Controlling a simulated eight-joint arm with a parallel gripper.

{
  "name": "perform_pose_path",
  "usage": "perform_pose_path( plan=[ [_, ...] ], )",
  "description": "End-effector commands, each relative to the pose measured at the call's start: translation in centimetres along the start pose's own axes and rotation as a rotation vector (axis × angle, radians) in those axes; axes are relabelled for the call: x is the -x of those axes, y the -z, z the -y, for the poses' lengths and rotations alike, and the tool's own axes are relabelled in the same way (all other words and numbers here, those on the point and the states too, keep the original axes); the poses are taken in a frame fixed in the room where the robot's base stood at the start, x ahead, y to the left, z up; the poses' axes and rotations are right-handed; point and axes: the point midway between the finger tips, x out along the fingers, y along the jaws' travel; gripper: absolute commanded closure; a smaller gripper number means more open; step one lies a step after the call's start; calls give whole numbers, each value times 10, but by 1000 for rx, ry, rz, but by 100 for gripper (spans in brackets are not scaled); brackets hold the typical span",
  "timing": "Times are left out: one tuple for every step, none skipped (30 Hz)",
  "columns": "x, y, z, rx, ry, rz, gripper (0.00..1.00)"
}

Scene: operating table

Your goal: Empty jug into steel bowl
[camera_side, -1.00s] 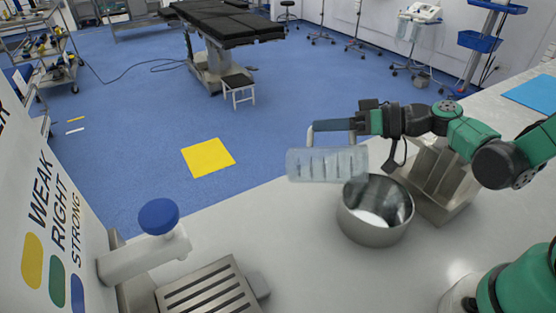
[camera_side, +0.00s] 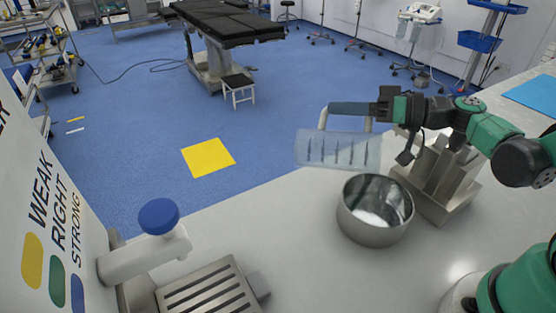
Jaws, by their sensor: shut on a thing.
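A clear jug (camera_side: 338,150) with dark markings is held on its side above the steel bowl, its long axis close to level. My gripper (camera_side: 376,110) is shut on the jug's blue-grey handle, which is on the jug's upper side. The steel bowl (camera_side: 376,232) stands upright on the pale counter, below and slightly right of the jug. A whitish patch shows at the bottom of the bowl; I cannot tell whether it is liquid or reflection. No stream between jug and bowl is visible. Any contents of the jug are hard to make out.
A metal holder with slots (camera_side: 438,180) stands right behind the bowl. A slatted metal tray (camera_side: 208,295) and a white fixture with a blue knob (camera_side: 158,216) are at the front left. A blue mat (camera_side: 535,94) lies at the far right. The counter around the bowl's front is clear.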

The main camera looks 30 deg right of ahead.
Motion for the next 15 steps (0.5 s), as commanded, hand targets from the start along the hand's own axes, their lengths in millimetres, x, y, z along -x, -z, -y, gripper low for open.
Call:
perform_pose_path(
  plan=[
    [1,1,0,0,3,-7,100],
    [1,2,1,0,5,-10,100],
    [2,2,1,0,8,-15,100],
    [2,3,1,0,10,-18,100],
    [2,3,2,0,12,-21,100],
    [3,4,2,0,14,-26,100],
    [3,5,2,0,17,-30,100],
    [4,5,3,-1,19,-34,100],
    [5,6,4,0,22,-38,100],
    [5,6,4,0,23,-41,100],
    [6,6,4,0,26,-45,100],
    [6,7,5,0,28,-49,100],
    [6,8,5,-1,31,-53,100],
    [7,8,5,-1,33,-57,100],
    [7,9,6,0,36,-61,100]
  ],
)
